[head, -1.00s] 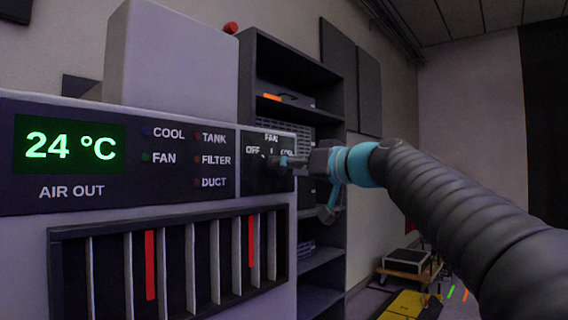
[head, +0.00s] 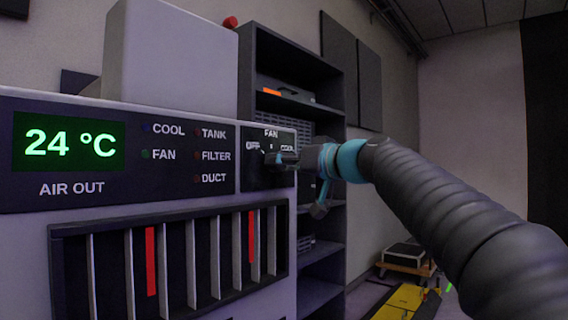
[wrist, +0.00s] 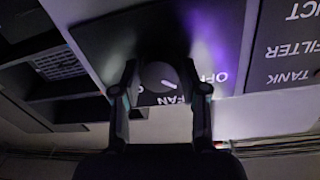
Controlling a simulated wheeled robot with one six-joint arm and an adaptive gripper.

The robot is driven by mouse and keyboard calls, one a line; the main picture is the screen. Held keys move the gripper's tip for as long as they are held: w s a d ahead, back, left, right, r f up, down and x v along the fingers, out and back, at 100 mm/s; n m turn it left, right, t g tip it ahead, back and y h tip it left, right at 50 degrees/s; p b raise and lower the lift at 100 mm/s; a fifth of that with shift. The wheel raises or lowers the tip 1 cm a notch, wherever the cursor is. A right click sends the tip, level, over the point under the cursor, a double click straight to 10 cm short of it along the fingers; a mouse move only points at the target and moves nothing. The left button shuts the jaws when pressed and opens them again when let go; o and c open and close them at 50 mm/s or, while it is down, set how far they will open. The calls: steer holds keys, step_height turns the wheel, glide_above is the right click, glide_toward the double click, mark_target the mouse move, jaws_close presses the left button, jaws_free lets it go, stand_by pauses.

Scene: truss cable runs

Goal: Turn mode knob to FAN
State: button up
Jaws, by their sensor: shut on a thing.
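The mode knob (wrist: 157,72) is a dark round knob on a black plate (head: 254,176) at the right end of the unit's front. FAN is printed at the top, OFF at the left and COOL at the right. My gripper (head: 279,159) is at the knob, mostly hiding it in the head view. In the wrist view, which is upside down, the fingers (wrist: 163,84) are shut on the knob's two sides. COOL is mostly hidden there.
The display (head: 69,142) reads 24 °C. COOL, FAN, TANK, FILTER and DUCT lamps (head: 187,155) sit beside it; which are lit is unclear. A slatted vent (head: 170,265) lies below. A dark shelf (head: 320,254) stands behind my gripper, with a low cart (head: 405,258) farther right.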

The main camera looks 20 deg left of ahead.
steer(key=shift+r+m, duration=0.1)
steer(key=shift+m, duration=0.2)
steer(key=shift+r+m+p, duration=0.1)
steer(key=shift+m+p, duration=1.9)
steer(key=shift+m, duration=2.4)
steer(key=o, duration=1.2)
steer(key=shift+c, duration=0.2)
